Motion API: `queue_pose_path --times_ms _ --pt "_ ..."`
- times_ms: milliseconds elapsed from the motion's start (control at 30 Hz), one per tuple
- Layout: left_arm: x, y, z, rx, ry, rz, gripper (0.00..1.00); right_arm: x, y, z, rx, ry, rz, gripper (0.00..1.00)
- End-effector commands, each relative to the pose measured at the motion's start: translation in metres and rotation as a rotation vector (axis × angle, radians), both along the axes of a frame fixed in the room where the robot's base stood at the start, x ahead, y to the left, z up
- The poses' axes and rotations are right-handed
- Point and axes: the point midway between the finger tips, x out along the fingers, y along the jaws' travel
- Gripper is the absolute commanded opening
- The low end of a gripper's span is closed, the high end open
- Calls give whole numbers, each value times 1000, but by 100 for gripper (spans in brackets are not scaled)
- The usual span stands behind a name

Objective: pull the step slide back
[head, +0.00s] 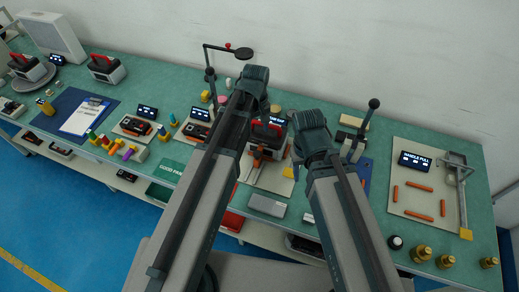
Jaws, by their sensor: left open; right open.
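I cannot tell for sure which part is the step slide. A cream board (272,183) in the middle of the bench carries a device with a red handle (268,132) and orange-brown parts (257,160) in front of it; my arms partly hide it. My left gripper (256,80) is over the back of the bench, left of the red handle. My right gripper (309,123) is to the right of the red handle. Both are open, with their fingertips mostly hidden behind the wrists. I see nothing held in either.
At right, a board with a "HANDLE PULL" display (427,162) carries orange bars and a metal handle frame (456,190). Black-knobbed posts stand behind, one at right (374,104). Brass weights (420,253) stand at the front right. A clipboard (83,118) and testers fill the left.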

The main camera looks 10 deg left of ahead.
Motion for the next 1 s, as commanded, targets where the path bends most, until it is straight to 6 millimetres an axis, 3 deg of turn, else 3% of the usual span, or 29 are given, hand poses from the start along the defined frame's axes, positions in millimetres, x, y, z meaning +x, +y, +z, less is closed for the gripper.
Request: queue_pose_path --times_ms 267,1000 --pt "0 0 -27 0 0 -2 71 0 0 -27 0 0 0 50" --pt "0 -1 -127 0 0 -3 71 0 0 -127 0 0 -1 50"
